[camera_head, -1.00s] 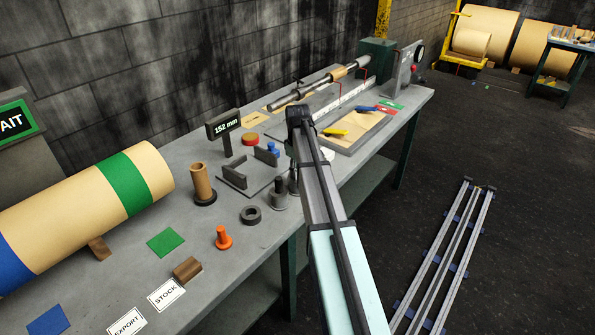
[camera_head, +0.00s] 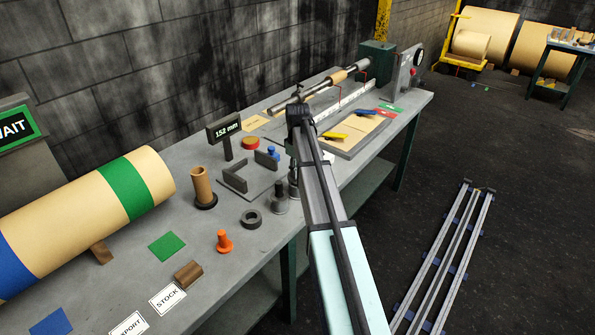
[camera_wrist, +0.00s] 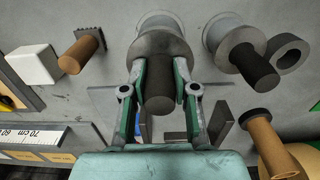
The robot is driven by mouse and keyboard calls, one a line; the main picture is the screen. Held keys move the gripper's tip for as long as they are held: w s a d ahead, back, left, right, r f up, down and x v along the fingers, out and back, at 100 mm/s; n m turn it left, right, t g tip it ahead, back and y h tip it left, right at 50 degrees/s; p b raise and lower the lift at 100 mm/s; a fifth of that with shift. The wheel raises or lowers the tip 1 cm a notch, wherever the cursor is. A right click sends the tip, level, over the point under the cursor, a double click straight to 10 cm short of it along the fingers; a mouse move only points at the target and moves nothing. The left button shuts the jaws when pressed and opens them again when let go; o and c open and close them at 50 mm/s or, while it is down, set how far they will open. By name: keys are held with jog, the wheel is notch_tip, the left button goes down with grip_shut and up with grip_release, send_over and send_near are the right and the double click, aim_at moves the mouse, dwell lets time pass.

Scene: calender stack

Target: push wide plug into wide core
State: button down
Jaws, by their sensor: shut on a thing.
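In the wrist view my gripper (camera_wrist: 160,72) is shut on a dark grey plug (camera_wrist: 159,92) with a round stem and a wider collar (camera_wrist: 160,45). A pale metal disc (camera_wrist: 158,20) shows just beyond the collar; I cannot tell if they touch. A tan core (camera_wrist: 268,143) is at lower right. In the head view a tan core (camera_head: 202,184) stands upright in a dark ring base. My arm hides most of the gripper and held plug there. I cannot tell which of these the task calls wide.
A second dark stem on a metal disc (camera_wrist: 248,64) and a dark ring (camera_wrist: 288,52) stand close right of my gripper. A brown peg (camera_wrist: 78,53) and white block (camera_wrist: 33,65) are left. An orange plug (camera_head: 224,241) stands at the table front.

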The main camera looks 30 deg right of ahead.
jog(key=shift+r+p, duration=1.25)
jog(key=shift+r, duration=0.95)
